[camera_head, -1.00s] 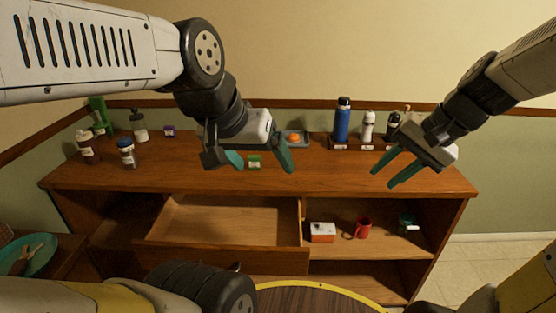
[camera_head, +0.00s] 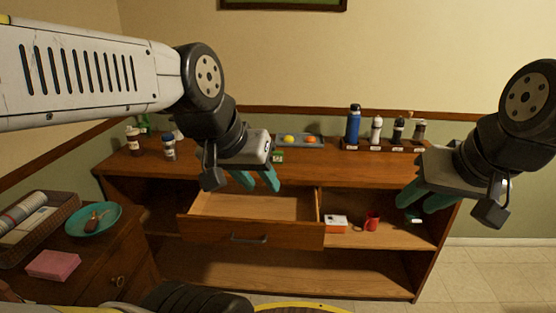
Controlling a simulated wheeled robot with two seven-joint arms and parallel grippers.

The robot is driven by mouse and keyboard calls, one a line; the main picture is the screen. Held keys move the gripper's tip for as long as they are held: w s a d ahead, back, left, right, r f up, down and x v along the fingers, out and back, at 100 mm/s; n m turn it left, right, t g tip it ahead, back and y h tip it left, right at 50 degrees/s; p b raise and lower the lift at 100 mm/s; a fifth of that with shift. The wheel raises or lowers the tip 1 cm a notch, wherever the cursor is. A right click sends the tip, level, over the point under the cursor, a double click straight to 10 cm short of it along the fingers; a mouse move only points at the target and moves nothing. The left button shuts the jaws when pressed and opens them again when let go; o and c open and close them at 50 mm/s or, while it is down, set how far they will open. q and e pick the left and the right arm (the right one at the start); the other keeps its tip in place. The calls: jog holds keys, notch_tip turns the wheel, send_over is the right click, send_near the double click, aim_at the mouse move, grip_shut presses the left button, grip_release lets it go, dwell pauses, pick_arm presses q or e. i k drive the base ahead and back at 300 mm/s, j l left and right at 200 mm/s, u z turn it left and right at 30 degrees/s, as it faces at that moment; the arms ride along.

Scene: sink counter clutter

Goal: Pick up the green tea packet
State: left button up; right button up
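A small green packet (camera_head: 277,156) with a pale label lies on the wooden counter top, just right of my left gripper and in front of a grey tray. It looks like the green tea packet, but its label is too small to read. My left gripper (camera_head: 258,182) is in front of the counter above the open drawer, its teal fingers apart with nothing between them. My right gripper (camera_head: 425,201) is in front of the cabinet's right end, its teal fingers apart and empty.
A grey tray (camera_head: 313,140) with a yellow and an orange item stands behind. A blue bottle (camera_head: 353,124) and several smaller bottles line the back right. An open drawer (camera_head: 250,233) juts out below. A side table with a teal plate (camera_head: 78,220) stands left.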

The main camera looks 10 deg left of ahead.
aim_at(278, 155)
jog(key=i+u, duration=0.1)
jog(key=u, duration=1.65)
jog(key=i+l, duration=0.15)
jog(key=l, duration=0.5)
jog(key=i+l+u, duration=0.15)
jog(key=l, duration=1.1)
jog(key=i+l+u, duration=0.1)
jog(key=l, duration=0.5)
jog(key=i, duration=0.05)
